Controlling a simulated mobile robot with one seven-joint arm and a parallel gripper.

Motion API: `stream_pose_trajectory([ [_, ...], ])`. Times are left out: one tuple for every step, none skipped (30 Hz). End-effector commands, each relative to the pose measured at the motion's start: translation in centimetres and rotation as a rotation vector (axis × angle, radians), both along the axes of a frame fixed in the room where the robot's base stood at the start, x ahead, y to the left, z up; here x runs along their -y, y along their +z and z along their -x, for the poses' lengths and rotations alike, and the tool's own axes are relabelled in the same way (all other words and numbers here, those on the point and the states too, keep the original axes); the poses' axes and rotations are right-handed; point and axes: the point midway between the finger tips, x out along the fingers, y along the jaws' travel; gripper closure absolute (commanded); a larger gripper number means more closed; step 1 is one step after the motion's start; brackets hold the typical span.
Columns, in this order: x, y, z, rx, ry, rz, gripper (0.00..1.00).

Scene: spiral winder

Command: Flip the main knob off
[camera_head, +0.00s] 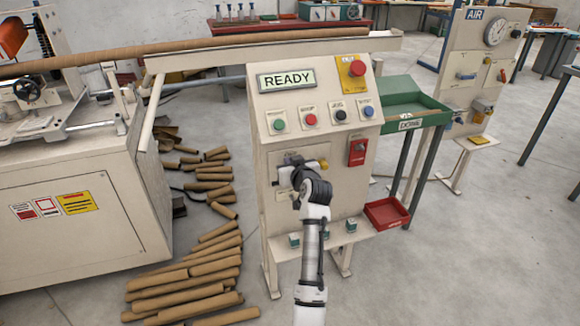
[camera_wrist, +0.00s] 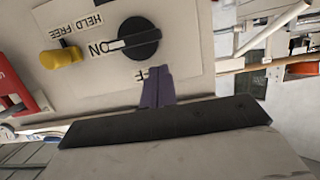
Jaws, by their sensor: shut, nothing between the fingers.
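The main knob (camera_wrist: 138,38) is a round black knob on a pale plate in the wrist view. Its white pointer is turned to the ON label (camera_wrist: 98,48). A second label below the knob is mostly covered by my fingers; only its edge letters show. My gripper (camera_wrist: 157,70) is shut and empty, its fingertips just below the knob's rim. I cannot tell whether they touch the plate or knob. In the head view my gripper (camera_head: 300,172) is at the front of the control panel (camera_head: 290,222) and hides the knob's area.
A yellow knob (camera_wrist: 57,58) by the HELD FREE label sits beside the main knob. Above are a READY display (camera_head: 286,80), several push buttons and a red emergency button (camera_head: 357,68). A red box (camera_head: 357,152) is to the right, a red tray (camera_head: 386,213) below it.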

Motion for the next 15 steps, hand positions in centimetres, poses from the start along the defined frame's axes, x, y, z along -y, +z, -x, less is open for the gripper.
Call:
stream_pose_trajectory([
  [0.0, -0.6, 0.0, -0.002, 0.000, -0.002, 1.00],
  [0.0, -1.0, 0.0, -0.002, 0.000, -0.002, 1.00],
  [0.0, -1.3, 0.0, -0.001, 0.001, -0.001, 1.00],
  [0.0, -1.5, 0.0, 0.000, 0.000, -0.001, 1.00],
  [0.0, -1.7, 0.0, 0.002, 0.000, -0.002, 1.00],
  [0.0, -1.9, 0.0, 0.002, 0.000, -0.002, 1.00],
  [0.0, -2.0, 0.0, 0.002, 0.000, -0.001, 1.00],
  [0.0, -2.1, 0.0, 0.002, 0.000, -0.001, 1.00],
  [0.0, -2.2, 0.0, 0.002, 0.000, -0.001, 1.00],
  [0.0, -2.2, 0.0, 0.002, 0.000, -0.001, 1.00],
  [0.0, -2.2, 0.0, 0.002, 0.000, -0.001, 1.00],
  [0.0, -2.2, 0.0, 0.002, 0.000, -0.001, 1.00],
  [0.0, -2.2, 0.0, 0.002, 0.000, -0.001, 1.00],
  [0.0, -2.2, 0.0, 0.002, 0.000, -0.001, 1.00],
  [0.0, -2.2, 0.0, 0.002, 0.000, -0.001, 1.00],
])
